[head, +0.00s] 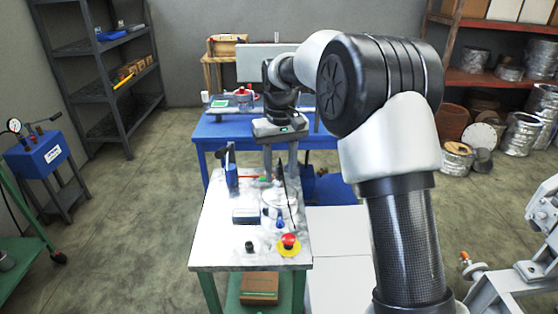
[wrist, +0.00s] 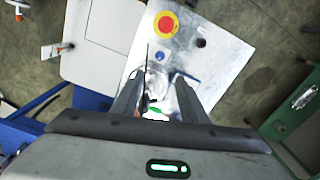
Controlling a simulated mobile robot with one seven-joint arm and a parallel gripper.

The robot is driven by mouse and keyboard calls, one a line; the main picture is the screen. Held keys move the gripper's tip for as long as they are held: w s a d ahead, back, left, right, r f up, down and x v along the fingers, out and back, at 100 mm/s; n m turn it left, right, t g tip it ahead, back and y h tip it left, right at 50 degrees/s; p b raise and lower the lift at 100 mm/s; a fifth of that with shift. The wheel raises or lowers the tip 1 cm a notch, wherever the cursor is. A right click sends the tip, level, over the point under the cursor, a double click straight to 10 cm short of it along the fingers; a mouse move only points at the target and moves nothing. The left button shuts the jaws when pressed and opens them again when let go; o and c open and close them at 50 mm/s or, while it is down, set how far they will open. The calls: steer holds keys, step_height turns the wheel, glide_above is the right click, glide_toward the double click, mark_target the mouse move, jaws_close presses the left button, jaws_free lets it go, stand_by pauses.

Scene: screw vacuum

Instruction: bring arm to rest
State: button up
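My gripper (head: 280,176) hangs pointing down over the far part of the metal-topped work table (head: 215,220). In the wrist view its two fingers (wrist: 157,82) are wide apart, with no object visibly clamped between them. A clear round part and small red, green and white details show on the table between and beyond the fingers. The gap between the fingertips and these items is hard to judge. My arm reaches forward from the right of the head view and covers part of the background.
The work table carries a red emergency button (head: 289,241), a black knob (head: 249,246), a dark box (head: 245,216) and a blue upright tool (head: 232,175). A blue table (head: 210,132) stands behind. Shelves (head: 100,75) stand at left. Floor left of the work table is open.

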steer(key=s+d+r+m+t, duration=0.1)
steer(key=s+d+r+t, duration=0.1)
steer(key=s+d+r, duration=0.35)
steer(key=s+d+r+m+t, duration=0.1)
steer(key=s+d+r, duration=0.1)
steer(key=s+r, duration=0.65)
steer(key=s+d+f+m+t, duration=0.1)
steer(key=s+d+f, duration=0.1)
steer(key=s, duration=0.7)
steer(key=s+d+f+t, duration=0.1)
steer(key=s+d+t, duration=0.1)
steer(key=s, duration=0.6)
step_height(320, 180, up, 13)
steer(key=p, duration=1.4)
steer(key=shift+s+r, duration=0.2)
steer(key=shift+s, duration=0.05)
steer(key=shift+d, duration=0.1)
